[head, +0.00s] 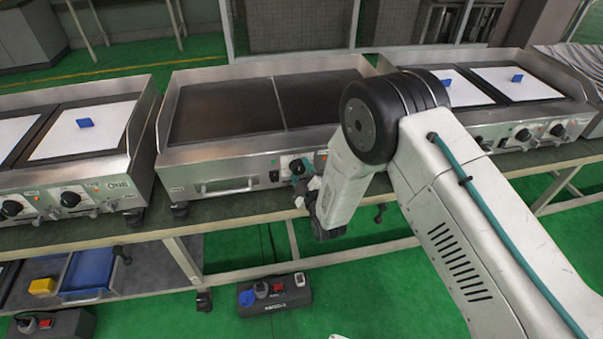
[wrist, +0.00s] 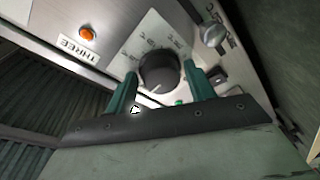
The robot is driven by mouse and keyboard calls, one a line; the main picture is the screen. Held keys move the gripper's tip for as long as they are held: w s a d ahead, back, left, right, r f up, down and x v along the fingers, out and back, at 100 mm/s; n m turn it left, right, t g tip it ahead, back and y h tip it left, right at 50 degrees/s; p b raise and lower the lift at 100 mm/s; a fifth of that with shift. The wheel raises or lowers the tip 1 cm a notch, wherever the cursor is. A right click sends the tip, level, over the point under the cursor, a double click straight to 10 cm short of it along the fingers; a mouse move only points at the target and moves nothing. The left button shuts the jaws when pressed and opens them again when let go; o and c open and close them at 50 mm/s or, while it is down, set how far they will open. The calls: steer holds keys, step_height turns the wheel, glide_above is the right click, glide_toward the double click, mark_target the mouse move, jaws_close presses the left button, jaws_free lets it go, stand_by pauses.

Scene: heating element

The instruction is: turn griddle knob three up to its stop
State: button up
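Griddle knob three (wrist: 158,72) is a round black knob on a pale dial plate in the wrist view. Its white pointer line faces the lower left of that picture. A label reading THREE (wrist: 78,50) and an orange lamp (wrist: 87,33) are beside it. My gripper (wrist: 160,70) is open, with one green finger on each side of the knob. Small gaps seem to show between fingers and knob; contact is not clear. In the head view my gripper (head: 300,183) is at the front panel of the middle griddle (head: 225,170), partly hidden by my arm.
A silver fitting (wrist: 213,35) and a black switch (wrist: 218,77) are close to the right finger. Other griddles stand left (head: 75,185) and right (head: 540,130), with white sheets and blue blocks on top. The bench edge (head: 235,216) runs below. The middle griddle's top is bare.

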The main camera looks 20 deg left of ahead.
steer(key=c, duration=0.6)
steer(key=shift+m, duration=0.3)
